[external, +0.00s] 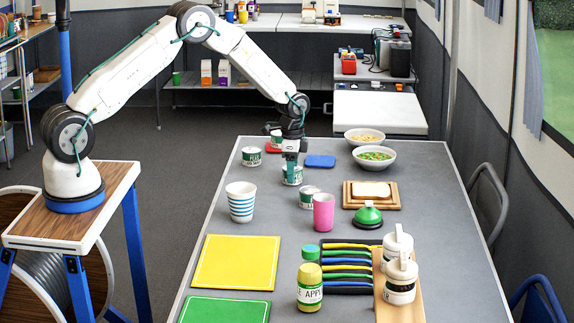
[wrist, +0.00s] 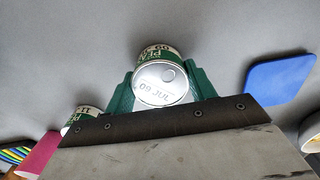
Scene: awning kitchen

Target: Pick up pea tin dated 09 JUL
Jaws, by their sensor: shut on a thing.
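My gripper (external: 291,163) points down over the far half of the grey table, its green fingers on either side of a pea tin (external: 291,178). In the wrist view the tin (wrist: 161,84) sits between the two fingers, its silver lid reading 09 JUL and its label reading PEA. The gripper is shut on this tin. I cannot tell whether the tin's base touches the table. Another tin (external: 308,199) stands just nearer the camera; its lid in the wrist view (wrist: 84,112) is mostly hidden. A further tin (external: 251,157) stands to the left, and one (external: 276,140) stands behind.
A blue mat (external: 320,161) lies right of the gripper. A striped cup (external: 241,203) and a pink cup (external: 323,212) stand nearer the camera. Two bowls (external: 374,157) and a bread board (external: 371,201) are on the right. The table between the striped cup and left tin is clear.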

